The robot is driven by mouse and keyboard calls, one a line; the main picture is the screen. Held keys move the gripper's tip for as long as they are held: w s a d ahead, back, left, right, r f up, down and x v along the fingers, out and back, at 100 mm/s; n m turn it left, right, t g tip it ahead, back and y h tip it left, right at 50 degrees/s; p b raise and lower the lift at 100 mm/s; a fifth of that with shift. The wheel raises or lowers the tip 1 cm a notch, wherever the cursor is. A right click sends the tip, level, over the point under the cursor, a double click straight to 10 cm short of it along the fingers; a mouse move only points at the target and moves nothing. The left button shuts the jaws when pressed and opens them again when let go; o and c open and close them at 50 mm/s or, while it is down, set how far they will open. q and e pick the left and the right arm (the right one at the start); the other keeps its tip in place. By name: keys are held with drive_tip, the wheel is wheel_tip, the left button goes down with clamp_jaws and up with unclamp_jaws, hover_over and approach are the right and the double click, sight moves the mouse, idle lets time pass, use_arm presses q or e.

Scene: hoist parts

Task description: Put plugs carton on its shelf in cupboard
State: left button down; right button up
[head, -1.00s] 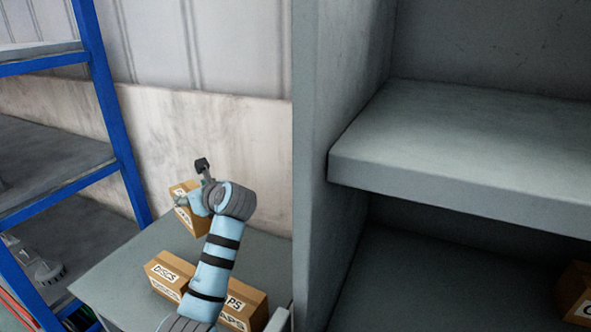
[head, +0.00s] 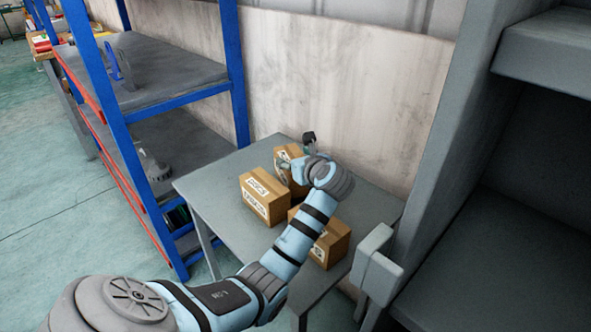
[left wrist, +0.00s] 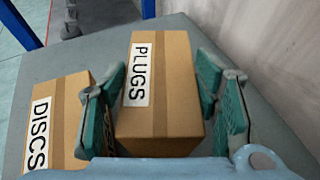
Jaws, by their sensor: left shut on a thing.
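The plugs carton (left wrist: 160,85) is a brown box with a white PLUGS label. In the left wrist view it lies between the two green finger pads of my left gripper (left wrist: 165,105), which is shut on it. In the head view the carton (head: 283,154) is at the back of the grey table, partly hidden by my left gripper (head: 297,160). I cannot tell whether it still touches the table top. The grey cupboard (head: 455,150) stands at the right with a shelf (head: 545,50) and a lower compartment (head: 480,265). My right gripper is not in view.
The discs carton (head: 264,197) stands on the table (head: 215,185), just left of the plugs carton. Another carton (head: 333,247) stands nearer the cupboard, partly behind my left arm. A blue-framed rack (head: 240,90) is left of the table. The cupboard's visible lower compartment floor is clear.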

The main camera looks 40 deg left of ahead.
use_arm(q)
drive_tip(key=shift+f, duration=1)
drive_tip(key=shift+f, duration=0.1)
drive_tip(key=c, duration=0.8)
unclamp_jaws()
drive_tip(key=shift+o, duration=1.1)
